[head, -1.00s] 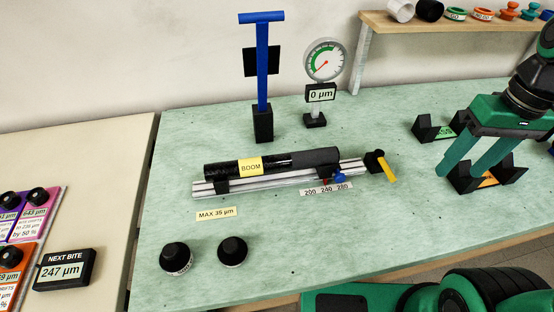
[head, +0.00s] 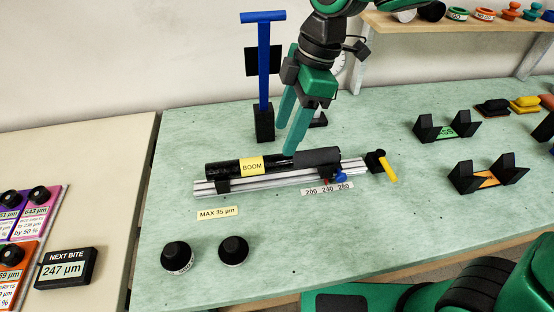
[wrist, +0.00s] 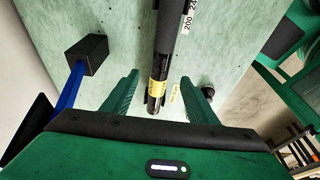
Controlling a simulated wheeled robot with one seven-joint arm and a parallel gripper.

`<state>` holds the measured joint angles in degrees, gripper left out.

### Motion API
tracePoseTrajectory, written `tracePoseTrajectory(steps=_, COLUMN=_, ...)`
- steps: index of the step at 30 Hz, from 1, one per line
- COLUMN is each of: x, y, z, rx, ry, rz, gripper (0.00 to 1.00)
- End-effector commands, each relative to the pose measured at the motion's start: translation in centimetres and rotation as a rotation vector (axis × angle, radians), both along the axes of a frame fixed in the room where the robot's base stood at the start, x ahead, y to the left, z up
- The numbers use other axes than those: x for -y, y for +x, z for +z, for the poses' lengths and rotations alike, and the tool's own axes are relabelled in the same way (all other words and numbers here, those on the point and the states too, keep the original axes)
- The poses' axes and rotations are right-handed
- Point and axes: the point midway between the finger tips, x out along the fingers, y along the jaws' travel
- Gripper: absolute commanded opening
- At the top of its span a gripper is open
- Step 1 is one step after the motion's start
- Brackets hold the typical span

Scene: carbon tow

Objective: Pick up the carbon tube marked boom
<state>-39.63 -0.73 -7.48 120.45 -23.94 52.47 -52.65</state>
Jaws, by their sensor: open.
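The black carbon tube (head: 225,168) with a yellow label reading BOOM lies along a silver rail (head: 270,180) on the green bench, held in black supports. In the head view my gripper (head: 288,133) is above and behind the tube, fingers pointing down, with one fingertip close to the tube; I cannot tell whether it touches. In the wrist view the tube (wrist: 162,50) runs between my open fingers (wrist: 158,95), its yellow label near the fingertip level. Nothing is held.
A blue T-handled post (head: 263,70) stands close behind the tube, near my gripper. The gauge behind is mostly hidden by my arm. A yellow-handled clamp (head: 383,166) is at the rail's right end. Two black knobs (head: 233,250) stand in front.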

Motion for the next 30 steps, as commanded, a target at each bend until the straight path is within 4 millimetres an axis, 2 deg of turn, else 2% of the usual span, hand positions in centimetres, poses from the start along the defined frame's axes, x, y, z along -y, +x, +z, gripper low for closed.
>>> tracePoseTrajectory(steps=3, x=-0.4, y=-0.2, z=-1.6, rx=-0.003, ry=-0.001, rz=0.0, gripper=0.53)
tracePoseTrajectory(steps=11, x=-0.9, y=-0.2, z=-3.3, rx=-0.002, ry=0.0, rz=-0.003, gripper=0.53)
tracePoseTrajectory(steps=21, x=-2.0, y=-0.5, z=-7.3, rx=-0.002, ry=-0.002, rz=-0.005, gripper=0.53)
tracePoseTrajectory(steps=30, x=-2.1, y=-0.5, z=-7.6, rx=0.0, ry=0.0, rz=-0.005, gripper=0.53)
